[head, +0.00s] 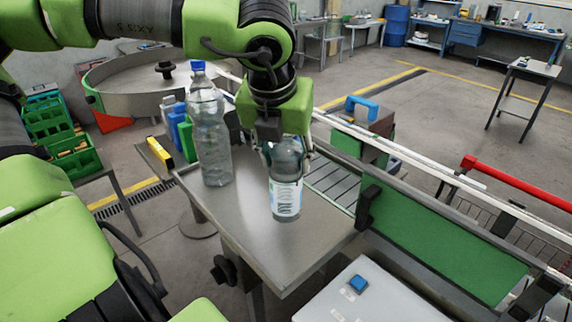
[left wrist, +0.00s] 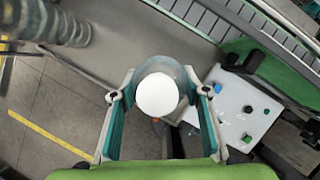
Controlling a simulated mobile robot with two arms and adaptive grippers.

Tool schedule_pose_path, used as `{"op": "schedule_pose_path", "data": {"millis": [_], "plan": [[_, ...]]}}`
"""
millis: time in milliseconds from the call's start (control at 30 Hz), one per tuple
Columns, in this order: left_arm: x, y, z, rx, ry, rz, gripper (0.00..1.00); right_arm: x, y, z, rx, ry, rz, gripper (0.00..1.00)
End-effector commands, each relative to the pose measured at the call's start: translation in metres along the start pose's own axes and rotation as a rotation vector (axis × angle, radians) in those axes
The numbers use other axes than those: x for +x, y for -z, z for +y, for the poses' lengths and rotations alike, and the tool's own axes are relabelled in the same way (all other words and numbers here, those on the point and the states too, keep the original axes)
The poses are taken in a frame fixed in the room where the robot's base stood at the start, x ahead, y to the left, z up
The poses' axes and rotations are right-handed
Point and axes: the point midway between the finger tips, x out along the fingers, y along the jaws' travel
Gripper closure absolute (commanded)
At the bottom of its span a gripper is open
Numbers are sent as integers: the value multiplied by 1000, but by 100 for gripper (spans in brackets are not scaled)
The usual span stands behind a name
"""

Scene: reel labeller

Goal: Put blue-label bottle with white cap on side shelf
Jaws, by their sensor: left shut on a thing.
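My left gripper (head: 284,143) comes down from above and is shut around the upper part of a clear bottle with a white and blue label (head: 286,192). In the left wrist view the bottle's white cap (left wrist: 157,95) shows between the two fingers of the left gripper (left wrist: 158,93). The bottle is upright over the grey metal side shelf (head: 290,258); I cannot tell whether its base touches the surface. In the head view the gripper hides its cap. My right gripper is not in view.
A taller clear bottle with a blue cap (head: 213,140) stands on the shelf to the left. A conveyor with a green side panel (head: 440,235) runs along the right. A white control box (head: 365,298) is at the front. The front part of the shelf is bare.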

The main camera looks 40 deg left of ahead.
Motion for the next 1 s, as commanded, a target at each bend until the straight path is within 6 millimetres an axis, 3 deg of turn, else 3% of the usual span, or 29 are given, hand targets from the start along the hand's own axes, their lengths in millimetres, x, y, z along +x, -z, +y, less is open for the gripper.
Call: {"op": "schedule_pose_path", "data": {"millis": [167,400,867,900,933,1000], "plan": [[15,-5,1,1,1,2,100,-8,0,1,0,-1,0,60],[41,7,1,1,2,-1,100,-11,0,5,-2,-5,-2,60],[45,8,1,0,2,-4,100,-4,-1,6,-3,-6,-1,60],[44,8,1,1,1,-1,47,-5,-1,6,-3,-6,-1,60],[44,8,1,1,1,0,41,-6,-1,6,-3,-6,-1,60],[44,9,1,1,1,0,41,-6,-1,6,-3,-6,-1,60]]}}
